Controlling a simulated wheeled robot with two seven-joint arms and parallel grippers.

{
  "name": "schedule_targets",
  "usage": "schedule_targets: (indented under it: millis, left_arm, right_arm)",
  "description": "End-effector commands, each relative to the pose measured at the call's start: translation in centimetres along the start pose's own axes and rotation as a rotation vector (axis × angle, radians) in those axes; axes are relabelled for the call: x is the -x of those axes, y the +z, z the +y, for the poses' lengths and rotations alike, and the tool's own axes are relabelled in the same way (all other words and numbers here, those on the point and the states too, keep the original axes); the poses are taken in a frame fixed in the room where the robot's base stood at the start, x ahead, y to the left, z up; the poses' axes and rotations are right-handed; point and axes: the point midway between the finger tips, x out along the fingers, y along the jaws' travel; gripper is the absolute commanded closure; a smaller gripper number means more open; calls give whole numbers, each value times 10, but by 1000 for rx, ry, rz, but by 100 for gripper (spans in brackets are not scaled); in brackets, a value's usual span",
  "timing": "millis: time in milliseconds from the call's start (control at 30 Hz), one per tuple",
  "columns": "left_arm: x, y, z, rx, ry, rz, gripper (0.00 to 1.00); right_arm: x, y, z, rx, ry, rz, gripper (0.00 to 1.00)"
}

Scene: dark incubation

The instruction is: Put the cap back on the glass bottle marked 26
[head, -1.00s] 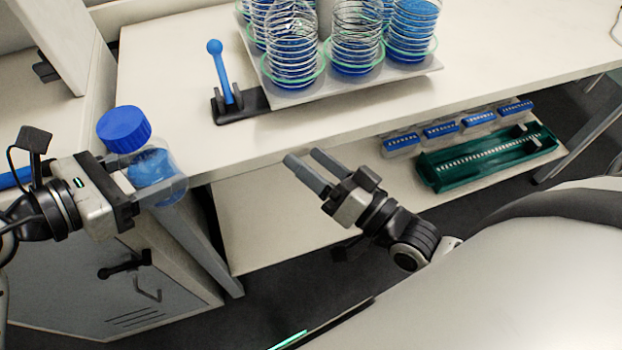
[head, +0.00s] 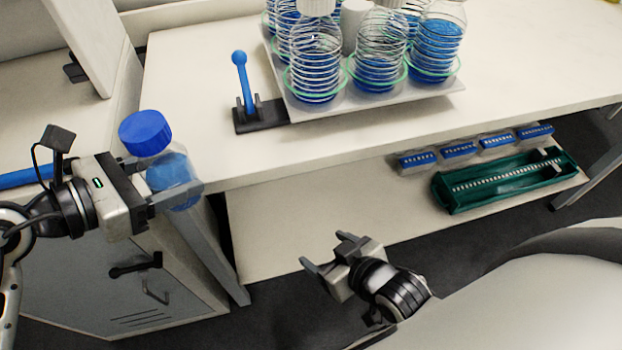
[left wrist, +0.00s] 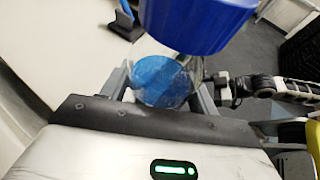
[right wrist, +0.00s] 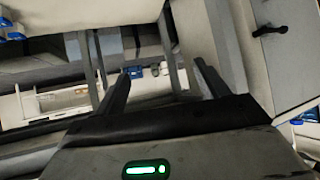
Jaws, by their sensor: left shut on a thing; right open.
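A glass bottle (head: 172,178) with blue liquid is in my left gripper (head: 175,193), in front of the bench's left end. A blue cap (head: 145,132) sits on top of its neck. In the left wrist view the blue cap (left wrist: 195,22) is above the bottle (left wrist: 158,82), which stands between the two fingers. No number can be read on the bottle. My right gripper (head: 322,250) is open and empty, below and in front of the bench edge. In the right wrist view its fingers (right wrist: 160,85) are apart with nothing between them.
A pale platform (head: 440,90) on the bench holds several bottles (head: 315,60) of blue liquid in wire coils. A blue ball-topped lever (head: 243,80) on a black base stands beside it. A green tray (head: 510,180) lies on the lower shelf. The bench's front strip is clear.

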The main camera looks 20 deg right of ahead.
Motion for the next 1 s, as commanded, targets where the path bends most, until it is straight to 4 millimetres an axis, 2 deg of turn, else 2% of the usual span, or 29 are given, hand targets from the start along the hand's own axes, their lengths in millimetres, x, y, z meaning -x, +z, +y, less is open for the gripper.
schedule_targets:
  millis: [133, 300, 400, 500, 800, 933, 1000]
  left_arm:
    - [27, -5, 13, 30, 51, -12, 100]
    - [82, -21, 32, 74, 149, -13, 100]
    - [108, -28, 38, 87, 193, -6, 100]
    - [124, -33, 40, 93, 220, -1, 100]
    - [129, -34, 41, 94, 229, 2, 100]
    - [129, -34, 41, 94, 229, 2, 100]
    - [129, -34, 41, 94, 229, 2, 100]
  right_arm:
    - [0, 0, 0, -1, -1, 1, 27]
    - [0, 0, 0, -1, -1, 2, 27]
    - [0, 0, 0, -2, -1, 2, 27]
    - [0, 0, 0, -2, -2, 2, 27]
    - [0, 0, 0, -2, -2, 2, 27]
    - [0, -1, 0, -2, -2, 2, 63]
    - [0, -1, 0, -2, -1, 3, 64]
